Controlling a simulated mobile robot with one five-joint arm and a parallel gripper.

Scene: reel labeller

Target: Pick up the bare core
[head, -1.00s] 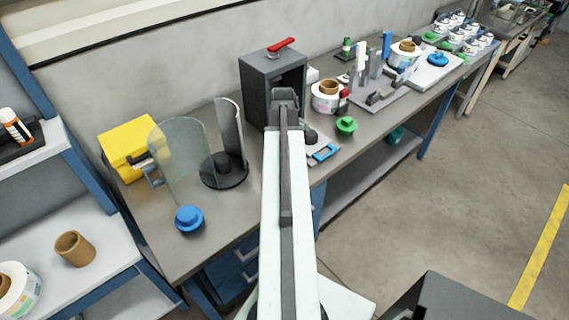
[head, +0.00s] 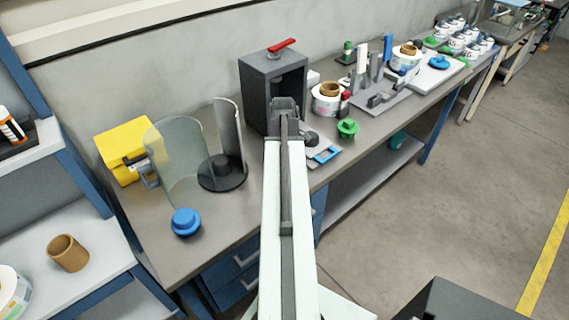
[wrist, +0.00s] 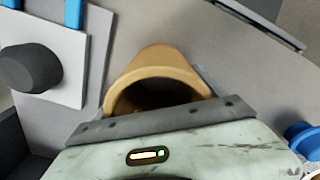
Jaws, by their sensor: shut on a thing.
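A bare core (wrist: 158,68), a plain tan cardboard tube, is in front of my gripper (wrist: 158,100) in the wrist view. Its open end faces the camera, and its lower part is hidden behind the grey palm edge. My gripper is shut on it; the fingertips are mostly hidden. In the head view my arm reaches over the bench and hides the gripper and the held core. Another bare core (head: 68,253) stands on the white shelf at the left.
The grey bench (head: 228,222) carries a blue flange (head: 186,222), a clear curved guard (head: 172,160), a dark box (head: 262,90) with a red handle, a green flange (head: 347,128) and a label reel (head: 326,104). Open floor (head: 470,200) lies to the right.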

